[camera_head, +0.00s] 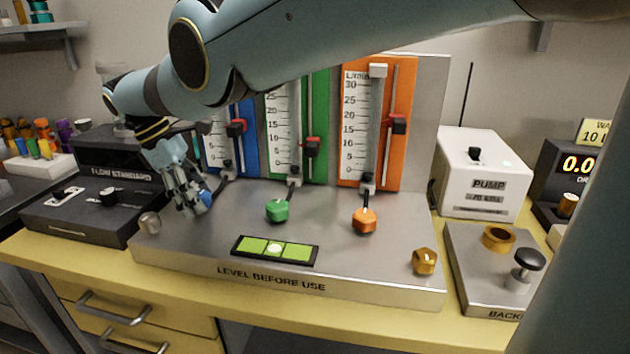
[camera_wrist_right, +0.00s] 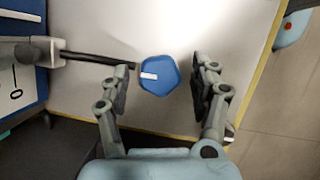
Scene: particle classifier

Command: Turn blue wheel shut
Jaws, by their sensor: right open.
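The blue wheel (camera_wrist_right: 160,75) is a small five-sided knob with a white mark on its face, joined to a dark stem. In the right wrist view it lies between the two fingertips of my right gripper (camera_wrist_right: 163,84). The gripper is open, with a narrow gap to the left finger and a wider one to the right finger. In the head view my right gripper (camera_head: 189,203) hangs over the left part of the metal panel, and the blue wheel (camera_head: 206,197) is partly hidden behind its fingers. My left gripper is not in view.
A green knob (camera_head: 277,211) and an orange knob (camera_head: 364,221) stand to the right on the panel (camera_head: 190,255). The blue flow gauge (camera_head: 247,160) rises behind. A dark flow standard box (camera_head: 75,215) stands close on the left. A level (camera_head: 275,249) lies in front.

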